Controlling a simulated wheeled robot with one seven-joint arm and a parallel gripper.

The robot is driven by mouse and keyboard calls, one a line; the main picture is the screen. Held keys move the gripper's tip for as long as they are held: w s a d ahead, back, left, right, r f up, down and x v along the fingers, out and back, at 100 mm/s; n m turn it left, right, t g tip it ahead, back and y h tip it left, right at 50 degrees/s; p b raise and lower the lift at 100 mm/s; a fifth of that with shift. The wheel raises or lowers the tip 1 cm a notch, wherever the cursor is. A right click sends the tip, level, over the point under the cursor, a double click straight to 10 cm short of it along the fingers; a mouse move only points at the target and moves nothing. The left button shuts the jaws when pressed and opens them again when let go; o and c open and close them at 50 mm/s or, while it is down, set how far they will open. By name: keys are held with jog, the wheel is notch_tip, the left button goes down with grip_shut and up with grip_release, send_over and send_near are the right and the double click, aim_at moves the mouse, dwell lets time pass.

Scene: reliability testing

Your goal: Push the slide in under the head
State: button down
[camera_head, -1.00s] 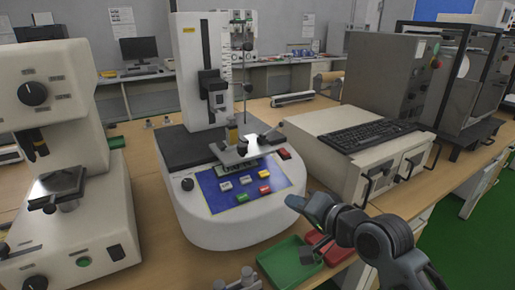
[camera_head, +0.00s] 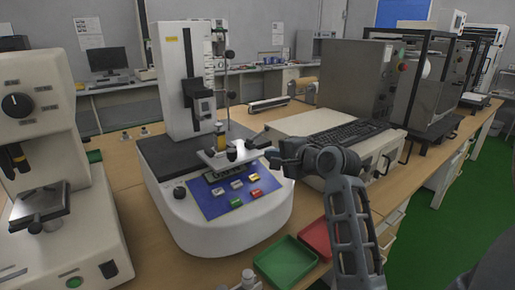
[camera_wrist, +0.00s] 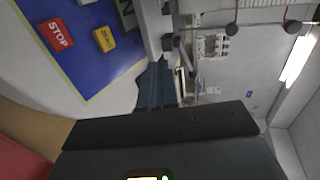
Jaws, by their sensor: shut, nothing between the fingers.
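The slide (camera_head: 222,160) is a light metal plate on the front of the white tester (camera_head: 210,220), with dark knobs on it. It sticks out over the blue button panel. The head (camera_head: 198,88) is a dark carriage on the white column above, with a yellow-and-metal piece below it close to the slide. My gripper (camera_head: 272,155) is shut and empty, just right of the slide, pointing left toward it. In the wrist view the finger part (camera_wrist: 156,86) points up beside a pale edge of the machine; I cannot tell whether it touches the slide.
A green tray (camera_head: 268,268) and a red tray (camera_head: 317,236) lie on the bench in front, below my arm. A beige unit with a keyboard (camera_head: 340,135) stands at the right. Another white instrument (camera_head: 50,120) stands at the left. A thin upright rod (camera_head: 227,85) stands beside the column.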

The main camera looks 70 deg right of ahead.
send_near(238, 142)
jog(key=shift+s+a+f+p, duration=0.15)
jog(key=shift+s+f+p, duration=0.15)
jog(key=shift+s+f, duration=0.15)
jog(key=w+d, duration=0.1)
jog(key=w, duration=0.2)
jog(key=w+d, duration=0.2)
jog(key=w+d+p, duration=0.1)
jog(key=w+d, duration=0.1)
jog(key=w, duration=0.1)
jog(key=shift+w+d+r, duration=0.1)
jog(key=shift+w+d, duration=0.15)
jog(key=shift+w, duration=0.25)
